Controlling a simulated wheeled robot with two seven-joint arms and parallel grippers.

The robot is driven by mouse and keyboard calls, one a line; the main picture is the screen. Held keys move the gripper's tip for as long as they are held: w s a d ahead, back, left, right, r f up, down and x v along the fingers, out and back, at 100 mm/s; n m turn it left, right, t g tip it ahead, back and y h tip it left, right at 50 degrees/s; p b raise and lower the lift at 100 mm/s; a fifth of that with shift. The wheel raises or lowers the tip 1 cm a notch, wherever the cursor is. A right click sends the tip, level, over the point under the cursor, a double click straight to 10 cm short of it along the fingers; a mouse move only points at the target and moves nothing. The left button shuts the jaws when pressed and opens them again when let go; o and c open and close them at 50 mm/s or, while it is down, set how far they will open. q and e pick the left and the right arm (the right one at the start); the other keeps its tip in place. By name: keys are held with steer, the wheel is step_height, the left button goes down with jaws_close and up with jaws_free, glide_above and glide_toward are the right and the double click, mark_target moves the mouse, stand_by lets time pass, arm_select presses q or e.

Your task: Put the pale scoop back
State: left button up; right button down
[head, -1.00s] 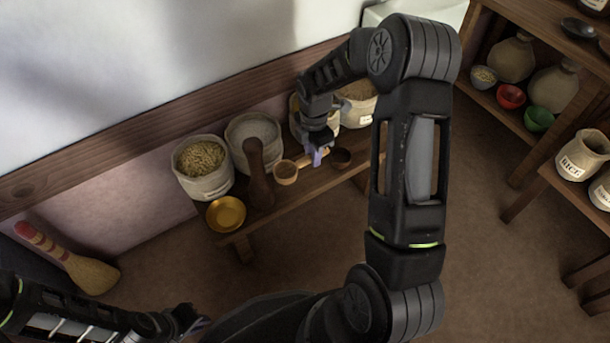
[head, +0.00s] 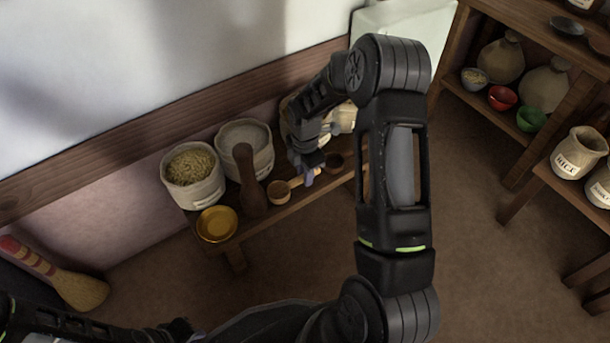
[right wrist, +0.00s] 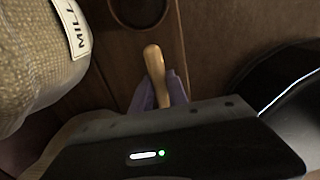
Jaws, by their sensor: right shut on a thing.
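The pale scoop (head: 279,192) is a light wooden scoop over the front part of the low bench, its bowl to the left and its handle to the right. My right gripper (head: 308,176) is shut on its handle, which also shows between the fingers in the right wrist view (right wrist: 154,72). I cannot tell whether the scoop touches the bench (head: 228,243). A dark round thing (head: 334,162) lies just beyond the handle's end. My left gripper (head: 190,328) is low at the bottom left, dark and partly seen; its jaws are unclear.
Sacks of grain (head: 192,178) and white meal (head: 245,140) stand behind; a sack labelled MILL (right wrist: 40,60) is close to my right gripper. A brush (head: 78,288) leans at left.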

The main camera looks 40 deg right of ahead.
steer(key=shift+f, duration=0.1)
steer(key=c, duration=1.3)
jaws_free()
step_height(320, 180, up, 12)
steer(key=p, duration=0.4)
